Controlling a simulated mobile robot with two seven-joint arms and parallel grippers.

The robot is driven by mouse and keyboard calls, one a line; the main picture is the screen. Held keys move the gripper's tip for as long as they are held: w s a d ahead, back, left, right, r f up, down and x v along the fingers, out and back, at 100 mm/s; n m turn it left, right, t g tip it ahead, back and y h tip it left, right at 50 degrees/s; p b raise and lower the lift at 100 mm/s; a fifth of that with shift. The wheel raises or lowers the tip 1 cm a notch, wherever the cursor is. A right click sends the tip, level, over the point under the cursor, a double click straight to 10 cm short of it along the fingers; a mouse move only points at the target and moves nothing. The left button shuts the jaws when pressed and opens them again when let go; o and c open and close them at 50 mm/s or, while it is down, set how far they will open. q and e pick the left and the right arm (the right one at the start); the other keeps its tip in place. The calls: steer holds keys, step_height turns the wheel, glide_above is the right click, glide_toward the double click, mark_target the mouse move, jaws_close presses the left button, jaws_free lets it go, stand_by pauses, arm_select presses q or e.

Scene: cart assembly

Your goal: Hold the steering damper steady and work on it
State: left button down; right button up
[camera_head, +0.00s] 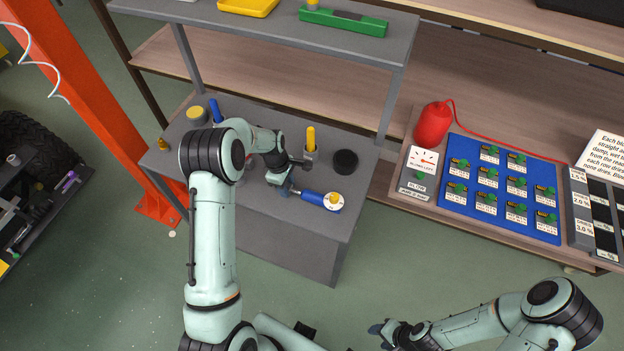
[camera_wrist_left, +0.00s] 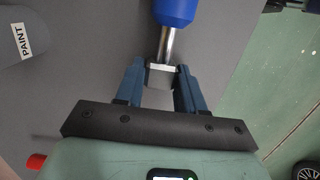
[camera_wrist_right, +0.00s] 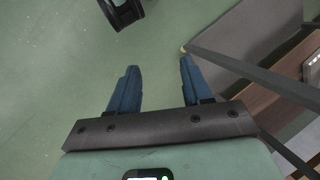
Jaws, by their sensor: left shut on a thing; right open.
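The steering damper has a blue body (camera_head: 312,197), a shiny metal rod and a pale end with a yellow centre (camera_head: 334,201). It lies over the front right of the grey bench. My left gripper (camera_head: 287,188) is shut on the rod end. In the left wrist view the fingers (camera_wrist_left: 160,78) close on a silver block at the end of the rod (camera_wrist_left: 167,45), below the blue body (camera_wrist_left: 176,10). I cannot tell whether the damper rests on the bench. My right gripper (camera_head: 377,329) is open and empty over the floor, also in its wrist view (camera_wrist_right: 158,65).
A blue mat (camera_head: 460,214) with several small parts lies right. An orange post (camera_head: 85,95) stands left.

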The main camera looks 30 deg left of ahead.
steer(key=w+a+r+n+h, duration=0.1)
steer(key=w+a+r, duration=0.1)
steer(key=w+a, duration=0.45)
steer(key=w+a+r+n, duration=0.2)
steer(key=w+a+r, duration=0.1)
steer(key=w, duration=0.7)
steer(key=w+a+r+n+h, duration=0.15)
steer(key=w+a, duration=0.25)
steer(key=w, duration=0.4)
step_height(320, 180, up, 20)
steer(key=h, duration=0.1)
glide_above(334, 196)
steer(key=shift+d+r+t, duration=0.1)
steer(key=shift+t, duration=0.3)
step_height(334, 196, down, 8)
steer(key=shift+f, duration=0.35)
steer(key=shift+c, duration=1.2)
steer(key=c, duration=0.4)
steer(key=shift+o, duration=0.2)
steer(key=shift+n, duration=0.35)
